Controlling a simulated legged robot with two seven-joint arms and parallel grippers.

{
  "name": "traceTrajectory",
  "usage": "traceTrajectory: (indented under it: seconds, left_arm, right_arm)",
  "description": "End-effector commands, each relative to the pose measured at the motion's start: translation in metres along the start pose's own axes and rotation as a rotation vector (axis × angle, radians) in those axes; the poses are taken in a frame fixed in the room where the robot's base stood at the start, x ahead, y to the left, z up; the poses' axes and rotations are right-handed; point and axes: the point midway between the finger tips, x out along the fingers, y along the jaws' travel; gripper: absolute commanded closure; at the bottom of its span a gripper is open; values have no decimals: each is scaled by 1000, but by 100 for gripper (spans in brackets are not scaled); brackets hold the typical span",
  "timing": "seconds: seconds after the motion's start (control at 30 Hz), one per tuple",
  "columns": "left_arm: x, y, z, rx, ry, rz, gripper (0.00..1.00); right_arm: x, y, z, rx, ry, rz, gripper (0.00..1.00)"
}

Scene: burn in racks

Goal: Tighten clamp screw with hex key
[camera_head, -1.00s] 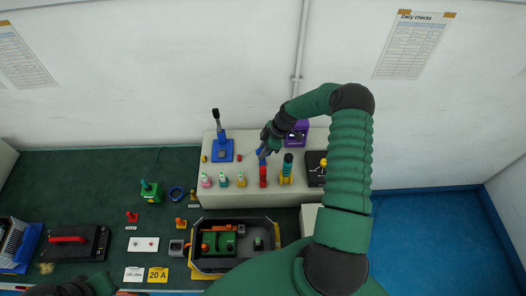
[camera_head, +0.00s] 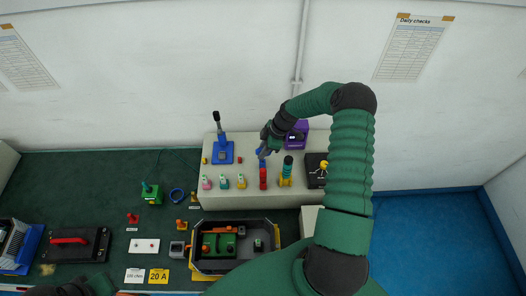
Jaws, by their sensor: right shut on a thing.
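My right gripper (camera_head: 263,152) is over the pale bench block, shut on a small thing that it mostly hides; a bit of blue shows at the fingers. I cannot tell if this is the hex key. A red upright piece (camera_head: 263,178) stands just below the fingers in the picture; whether it touches them is unclear. A green and orange fixture (camera_head: 222,243) sits in a black and yellow tray (camera_head: 208,268) at the front; I cannot make out a clamp screw. My left arm shows only as a dark part at the lower left edge, its fingertips out of view.
The pale block (camera_head: 215,200) also bears several small bottles, a blue lever stand (camera_head: 222,152), a yellow and teal piece (camera_head: 286,172), a purple box (camera_head: 297,134) and a black box (camera_head: 315,177). A red-handled black case (camera_head: 92,244) lies left on the dark green bench.

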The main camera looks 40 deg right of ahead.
Motion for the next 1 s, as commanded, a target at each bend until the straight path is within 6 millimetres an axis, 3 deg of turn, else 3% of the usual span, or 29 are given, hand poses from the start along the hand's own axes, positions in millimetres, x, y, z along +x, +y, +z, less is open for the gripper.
traceTrajectory:
  seconds: [0.57, 0.87, 1.0]
  left_arm:
    - [-15, 0, -4, 0, 0, 0, 100]
    - [-14, 0, -3, 0, 0, 0, 100]
    - [-8, 0, -2, 0, 0, 0, 100]
  right_arm:
    - [-27, 1, -10, -1, 2, 2, 100]
    - [-28, 1, -11, 0, 1, 2, 100]
    - [-40, 1, -24, 23, 1, 17, 100]
